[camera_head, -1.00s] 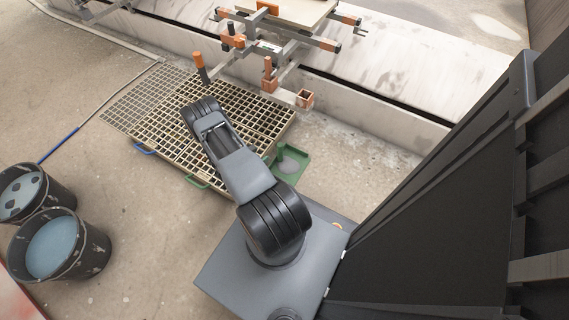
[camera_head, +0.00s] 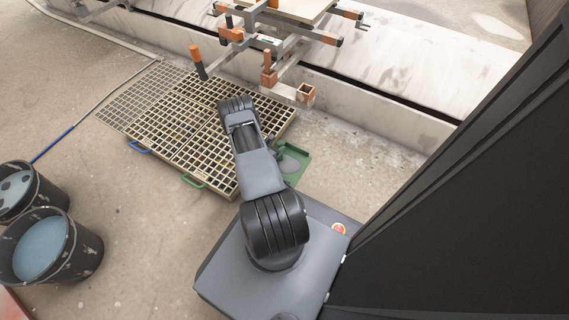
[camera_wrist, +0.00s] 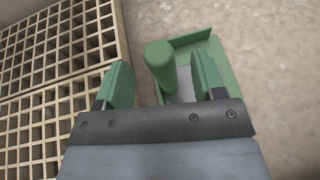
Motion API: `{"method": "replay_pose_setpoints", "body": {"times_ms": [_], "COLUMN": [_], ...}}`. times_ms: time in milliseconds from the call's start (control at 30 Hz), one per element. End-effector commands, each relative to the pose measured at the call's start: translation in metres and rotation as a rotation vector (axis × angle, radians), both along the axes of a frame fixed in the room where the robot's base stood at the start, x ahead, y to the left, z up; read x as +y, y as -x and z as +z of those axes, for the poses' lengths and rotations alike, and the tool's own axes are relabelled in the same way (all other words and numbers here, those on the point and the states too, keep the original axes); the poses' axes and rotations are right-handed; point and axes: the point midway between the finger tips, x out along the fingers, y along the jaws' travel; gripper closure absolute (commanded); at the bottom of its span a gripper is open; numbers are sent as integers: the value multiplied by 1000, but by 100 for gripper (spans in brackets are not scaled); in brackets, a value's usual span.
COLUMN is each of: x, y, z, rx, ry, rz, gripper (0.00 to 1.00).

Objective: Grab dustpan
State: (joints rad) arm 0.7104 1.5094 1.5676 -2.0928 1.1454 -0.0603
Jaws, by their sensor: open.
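The green dustpan (camera_head: 297,163) lies on the floor beside the right edge of the slatted grate, partly hidden behind my arm in the head view. In the wrist view its pan (camera_wrist: 213,52) shows a green rim, and its thick round green handle (camera_wrist: 159,64) points toward me. My gripper (camera_wrist: 155,84) is open, with one green-padded finger on each side of the handle. The handle is nearer the right finger, and I cannot tell whether they touch.
The slatted grate (camera_head: 183,128) lies left of the dustpan. Two dark buckets (camera_head: 50,250) of glaze stand at lower left. A metal frame with orange clamps (camera_head: 268,40) stands behind, near a small orange block (camera_head: 305,93). Bare floor lies right of the dustpan.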

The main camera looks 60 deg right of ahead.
Motion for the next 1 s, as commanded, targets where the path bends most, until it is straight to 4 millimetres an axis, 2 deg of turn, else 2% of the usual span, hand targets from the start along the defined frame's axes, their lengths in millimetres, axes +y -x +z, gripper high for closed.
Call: {"method": "replay_pose_setpoints", "body": {"times_ms": [33,200,500,1000], "x": [-7,-21,-24,-23], "y": [1,3,3,3], "z": [-7,-11,-10,-10], "rx": [0,-1,1,1], "ry": [1,0,0,0], "rz": [-1,0,1,1], "gripper": [37,37,37,85]}}
